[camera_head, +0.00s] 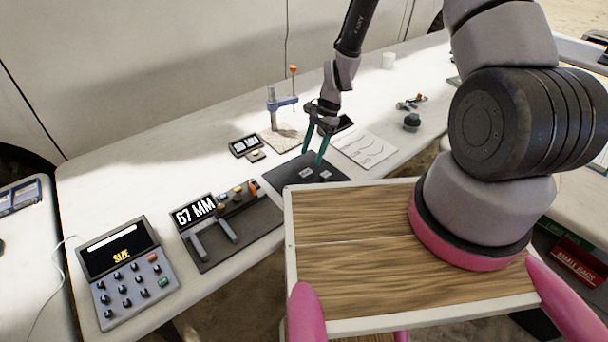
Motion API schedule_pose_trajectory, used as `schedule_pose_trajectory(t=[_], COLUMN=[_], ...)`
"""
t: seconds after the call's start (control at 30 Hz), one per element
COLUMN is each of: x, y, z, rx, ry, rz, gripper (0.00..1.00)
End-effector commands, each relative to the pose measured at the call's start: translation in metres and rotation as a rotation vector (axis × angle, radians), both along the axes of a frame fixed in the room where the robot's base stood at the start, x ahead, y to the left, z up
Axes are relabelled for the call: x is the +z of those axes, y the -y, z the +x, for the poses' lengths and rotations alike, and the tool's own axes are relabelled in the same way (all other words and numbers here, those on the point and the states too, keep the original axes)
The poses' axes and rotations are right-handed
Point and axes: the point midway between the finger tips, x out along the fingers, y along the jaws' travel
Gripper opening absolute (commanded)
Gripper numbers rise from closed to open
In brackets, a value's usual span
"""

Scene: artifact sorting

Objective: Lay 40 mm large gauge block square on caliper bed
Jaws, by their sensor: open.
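The caliper station (238,247) is a dark board at the table's front edge, with grey jaws and a display reading 67 MM. A dark mat (284,178) lies to its right and bears small pale pieces (306,173), (326,174). They may be gauge blocks, but their sizes are too small to read, so I cannot tell which is 40 mm. My gripper (312,158) has teal fingers that are apart and point down over the mat. It looks empty. I cannot tell whether the fingertips touch the mat.
A keypad box (125,270) with a SIZE screen stands at the front left.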

Motion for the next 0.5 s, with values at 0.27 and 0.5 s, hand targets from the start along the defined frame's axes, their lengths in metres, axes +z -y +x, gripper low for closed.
schedule_pose_trajectory(t=[0.27,0.5], x=[-0.024,-0.056], y=[-0.007,-0.016], z=[-0.005,-0.011], rx=[0.000,0.001], ry=[-0.001,0.000], rz=[-0.001,0.000], gripper=[0.65,0.65])
